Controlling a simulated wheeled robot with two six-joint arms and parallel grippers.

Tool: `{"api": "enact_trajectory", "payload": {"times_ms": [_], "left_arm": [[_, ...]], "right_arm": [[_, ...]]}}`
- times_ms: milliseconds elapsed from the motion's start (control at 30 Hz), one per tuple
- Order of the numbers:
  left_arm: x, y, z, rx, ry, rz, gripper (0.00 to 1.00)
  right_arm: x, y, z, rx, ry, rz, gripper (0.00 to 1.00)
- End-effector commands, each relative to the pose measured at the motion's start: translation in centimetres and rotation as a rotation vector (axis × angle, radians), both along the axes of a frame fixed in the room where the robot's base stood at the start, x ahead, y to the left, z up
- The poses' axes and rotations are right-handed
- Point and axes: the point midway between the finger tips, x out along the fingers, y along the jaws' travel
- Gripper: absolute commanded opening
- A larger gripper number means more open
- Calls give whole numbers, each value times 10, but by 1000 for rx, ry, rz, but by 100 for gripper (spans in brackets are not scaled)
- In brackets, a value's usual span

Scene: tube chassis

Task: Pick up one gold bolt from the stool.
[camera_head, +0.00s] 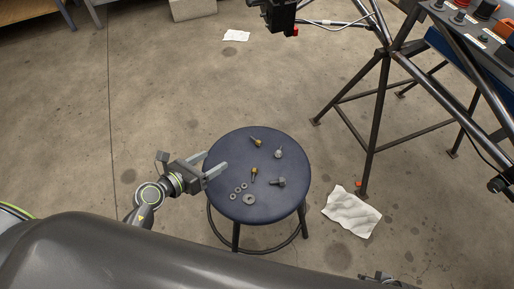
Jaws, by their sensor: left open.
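A round stool (245,209) with a dark blue seat stands in the middle of the view. Two small gold bolts lie on it, one near the back (256,141) and one near the middle (254,174). My left gripper (216,171) is open and empty at the left edge of the seat, its fingers pointing right toward the bolts and apart from them. A small part at the bottom right edge may be my right arm; its fingers cannot be made out.
On the seat also lie a grey bolt (278,181), a silver piece (278,153), a larger washer (249,199) and several small rings (238,190). A black tube frame (377,120) stands at right. White paper (351,212) lies on the floor.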

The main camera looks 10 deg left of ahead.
Motion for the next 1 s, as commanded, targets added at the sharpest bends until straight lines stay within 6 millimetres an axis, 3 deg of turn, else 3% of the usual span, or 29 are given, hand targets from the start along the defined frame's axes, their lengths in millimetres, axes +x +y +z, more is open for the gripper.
{"api": "enact_trajectory", "payload": {"times_ms": [133, 333, 800, 1000], "left_arm": [[-2, -4, -1, 183, -59, -89, 66], [5, -9, -3, 264, -82, -124, 66], [80, -55, -40, 261, -79, -123, 66], [94, -63, -44, 262, -79, -123, 66]], "right_arm": [[-1, 3, 8, 7, -8, 4, 36], [-1, 5, 16, 13, -17, 7, 36], [7, 12, 35, 45, -105, 17, 36], [8, 14, 41, 52, -127, 21, 36]]}}
